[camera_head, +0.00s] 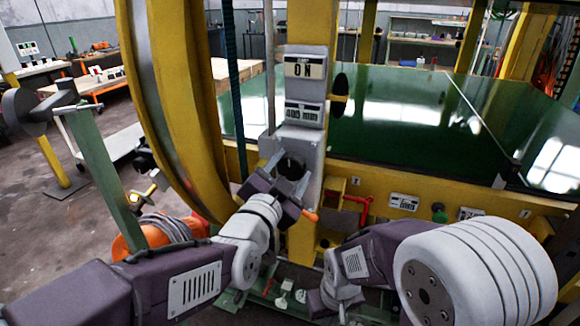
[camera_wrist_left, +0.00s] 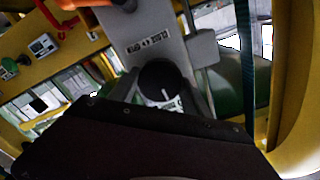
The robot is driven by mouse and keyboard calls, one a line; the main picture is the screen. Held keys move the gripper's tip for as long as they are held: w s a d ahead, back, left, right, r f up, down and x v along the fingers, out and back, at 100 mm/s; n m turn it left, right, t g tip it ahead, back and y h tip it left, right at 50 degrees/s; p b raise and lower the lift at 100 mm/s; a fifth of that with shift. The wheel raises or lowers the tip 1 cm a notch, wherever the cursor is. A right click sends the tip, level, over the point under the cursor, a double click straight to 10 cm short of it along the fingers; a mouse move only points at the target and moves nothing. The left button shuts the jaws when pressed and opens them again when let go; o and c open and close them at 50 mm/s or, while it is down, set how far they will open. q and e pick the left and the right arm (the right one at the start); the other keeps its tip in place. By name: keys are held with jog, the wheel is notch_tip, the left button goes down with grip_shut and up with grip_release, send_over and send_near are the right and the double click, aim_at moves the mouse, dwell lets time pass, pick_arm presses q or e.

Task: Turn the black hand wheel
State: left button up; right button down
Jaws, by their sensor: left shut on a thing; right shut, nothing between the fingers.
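The black hand wheel (camera_head: 290,167) is a round dark knob on the front of a grey control post (camera_head: 303,140). In the left wrist view the hand wheel (camera_wrist_left: 162,84) shows a white line on its face. My left gripper (camera_head: 288,172) is shut on it, with one grey finger on each side. In the left wrist view the fingers of my left gripper (camera_wrist_left: 165,95) flank the wheel, partly hidden by the dark gripper body. My right gripper (camera_head: 325,303) is low in front of the yellow base, shut and empty, its fingertips hard to make out.
The post carries two display plates (camera_head: 304,68) above the wheel. A big yellow ring (camera_head: 185,100) stands close on the left. A red handle (camera_head: 359,208) and a green button (camera_head: 439,212) sit on the yellow frame to the right.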

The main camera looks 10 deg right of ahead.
dwell(0.4)
pick_arm(q)
jog(key=o, duration=1.4)
jog(key=p+v, duration=0.1)
jog(key=v, duration=0.8)
